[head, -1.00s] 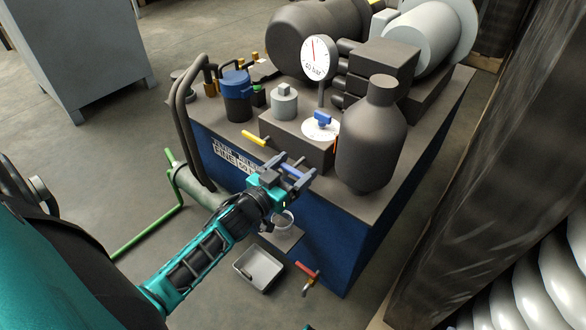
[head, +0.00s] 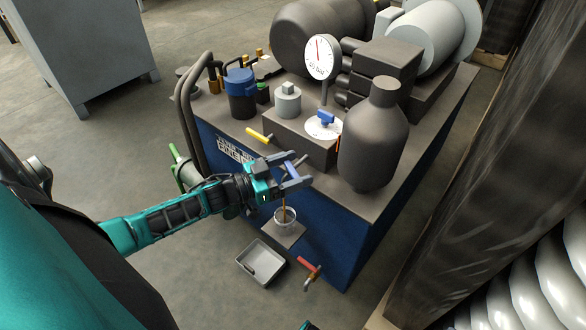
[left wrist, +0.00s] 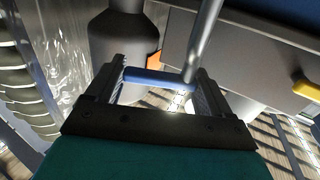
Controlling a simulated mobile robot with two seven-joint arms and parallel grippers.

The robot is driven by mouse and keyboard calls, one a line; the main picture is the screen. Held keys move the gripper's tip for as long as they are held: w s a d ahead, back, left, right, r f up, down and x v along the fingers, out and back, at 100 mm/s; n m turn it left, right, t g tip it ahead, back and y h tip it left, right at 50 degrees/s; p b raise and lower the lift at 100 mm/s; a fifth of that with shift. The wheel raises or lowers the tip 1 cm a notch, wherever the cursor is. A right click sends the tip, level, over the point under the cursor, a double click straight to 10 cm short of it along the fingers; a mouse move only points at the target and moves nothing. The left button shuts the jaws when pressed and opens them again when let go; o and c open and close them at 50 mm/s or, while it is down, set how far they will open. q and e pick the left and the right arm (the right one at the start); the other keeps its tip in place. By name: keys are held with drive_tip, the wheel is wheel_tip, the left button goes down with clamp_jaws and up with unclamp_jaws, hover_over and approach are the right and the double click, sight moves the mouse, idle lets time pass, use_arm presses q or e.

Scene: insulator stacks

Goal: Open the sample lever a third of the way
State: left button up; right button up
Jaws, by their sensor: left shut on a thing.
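The sample lever shows in the left wrist view as a blue bar (left wrist: 155,78) between my left gripper's fingers, beside a grey metal pipe (left wrist: 203,40). My left gripper (head: 291,173) is shut on this lever at the front of the blue unit in the head view; the gripper largely hides the lever there. A thin brown stream (head: 284,203) falls below the gripper into a clear cup (head: 286,222) on a small ledge.
A yellow lever (head: 260,135), a blue handle on a white dial (head: 325,120) and a pressure gauge (head: 320,57) are above. A red-handled tap (head: 310,264) and a grey tray (head: 262,263) are below. A dark bottle-shaped vessel (head: 374,140) stands at right.

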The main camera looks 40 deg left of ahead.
drive_tip(key=shift+r, duration=0.15)
use_arm(q)
drive_tip(key=o, duration=0.9)
use_arm(e)
drive_tip(key=shift+w, duration=0.1)
use_arm(q)
drive_tip(key=shift+s, duration=0.1)
use_arm(e)
drive_tip(key=shift+r, duration=0.1)
use_arm(q)
drive_tip(key=p+v, duration=0.2)
drive_tip(key=v, duration=1)
drive_tip(key=shift+s+a+p, duration=0.2)
drive_tip(key=shift+s+p, duration=0.1)
drive_tip(key=shift+p, duration=0.05)
use_arm(e)
drive_tip(key=shift+s+d+r, duration=0.2)
drive_tip(key=shift+d+r, duration=0.15)
drive_tip(key=shift+r, duration=0.05)
drive_tip(key=shift+r, duration=0.1)
